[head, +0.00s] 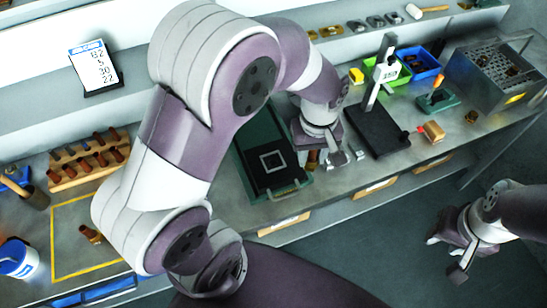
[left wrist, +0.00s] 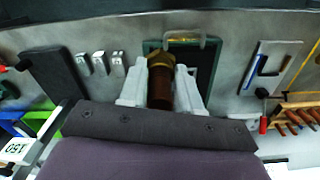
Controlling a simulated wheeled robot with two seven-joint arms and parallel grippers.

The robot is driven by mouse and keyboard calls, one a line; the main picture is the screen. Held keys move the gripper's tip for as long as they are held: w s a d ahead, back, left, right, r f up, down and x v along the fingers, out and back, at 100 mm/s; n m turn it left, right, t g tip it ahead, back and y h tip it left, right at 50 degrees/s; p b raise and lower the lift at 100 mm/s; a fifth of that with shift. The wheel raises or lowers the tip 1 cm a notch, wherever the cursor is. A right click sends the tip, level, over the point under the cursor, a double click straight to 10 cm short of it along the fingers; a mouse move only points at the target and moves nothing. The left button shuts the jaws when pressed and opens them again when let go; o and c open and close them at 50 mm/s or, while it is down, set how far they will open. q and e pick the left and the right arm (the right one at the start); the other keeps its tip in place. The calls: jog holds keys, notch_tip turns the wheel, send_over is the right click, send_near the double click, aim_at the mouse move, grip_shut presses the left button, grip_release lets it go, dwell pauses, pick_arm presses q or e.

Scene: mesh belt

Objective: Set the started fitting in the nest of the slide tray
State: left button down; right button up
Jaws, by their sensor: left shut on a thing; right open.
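My left gripper (head: 318,160) is shut on the started fitting, which has a brass hex end and a brown body; it shows between the two pale fingers in the left wrist view (left wrist: 160,84). In the head view the arm and gripper hide most of the fitting. The slide tray (head: 255,143) is dark green, with a white square outline marking the nest (head: 272,160) and a handle at its front. The gripper is just right of the tray, with the nest empty. The tray also shows behind the fitting in the left wrist view (left wrist: 208,62). My right gripper (head: 460,255) is open and empty, off the bench.
Right of the gripper are small metal clips (head: 357,154) and a black-based gauge stand (head: 378,130). Green (head: 402,76) and blue (head: 434,73) bins and a mesh-topped metal box (head: 490,75) stand further right.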

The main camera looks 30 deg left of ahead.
pick_arm(q)
jog(key=w+a+f+p, duration=0.1)
jog(key=a+f, duration=0.1)
jog(key=a, duration=0.1)
jog(key=w+a+f+p, duration=0.1)
jog(key=a+f, duration=0.1)
jog(key=a, duration=0.2)
jog(key=a+f+p, duration=0.1)
jog(key=a+f, duration=0.2)
jog(key=a, duration=0.1)
jog(key=shift+w, duration=0.4)
notch_tip(320, 180, down, 3)
jog(key=shift+s+r+p, duration=0.1)
jog(key=shift+p, duration=0.65)
jog(key=shift+w+f, duration=0.2)
jog(key=shift+f, duration=0.25)
jog(key=shift+s+f, duration=0.15)
jog(key=c, duration=0.8)
grip_release()
